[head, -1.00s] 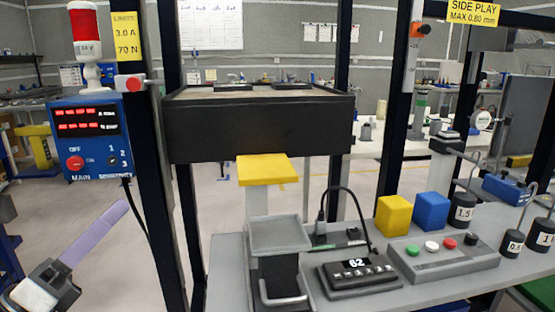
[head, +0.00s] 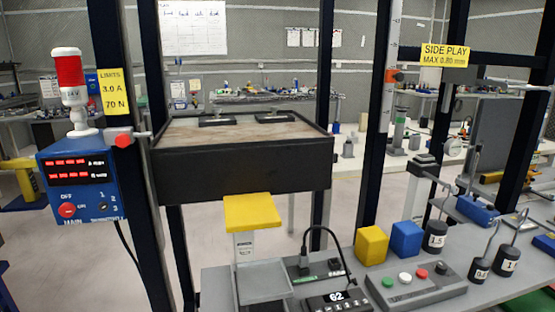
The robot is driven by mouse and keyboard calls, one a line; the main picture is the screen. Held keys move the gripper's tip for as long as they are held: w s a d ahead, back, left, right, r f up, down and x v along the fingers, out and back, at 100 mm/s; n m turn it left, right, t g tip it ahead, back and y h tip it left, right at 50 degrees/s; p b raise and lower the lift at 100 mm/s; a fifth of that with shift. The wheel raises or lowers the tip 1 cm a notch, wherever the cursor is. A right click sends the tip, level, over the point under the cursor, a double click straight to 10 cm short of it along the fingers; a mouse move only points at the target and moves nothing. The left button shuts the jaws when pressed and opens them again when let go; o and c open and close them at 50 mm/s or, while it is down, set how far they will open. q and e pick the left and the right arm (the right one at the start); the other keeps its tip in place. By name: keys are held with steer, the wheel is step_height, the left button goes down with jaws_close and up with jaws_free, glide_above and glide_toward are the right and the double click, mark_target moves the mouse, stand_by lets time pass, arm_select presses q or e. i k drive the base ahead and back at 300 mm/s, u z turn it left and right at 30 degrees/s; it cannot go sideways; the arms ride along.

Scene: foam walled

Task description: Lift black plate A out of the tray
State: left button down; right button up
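A large black-walled tray (head: 240,171) with a brown floor stands raised in the middle of the head view. Two flat black plates lie inside it near the far wall, one on the left (head: 217,122) and one on the right (head: 275,117). They are small in view and I see no letter on them, so I cannot tell which is plate A. Neither of my grippers is in view.
Dark posts (head: 118,120) flank the tray. A yellow pad (head: 252,213) sits below its front. A blue meter box (head: 80,182) with a red-white beacon (head: 69,82) is left. Yellow (head: 371,245) and blue (head: 406,239) blocks, weights (head: 436,235) and a button box (head: 416,287) stand right.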

mark_target(217, 120)
steer(key=u, duration=2.1)
steer(key=i, duration=2.05)
steer(key=z, duration=1.7)
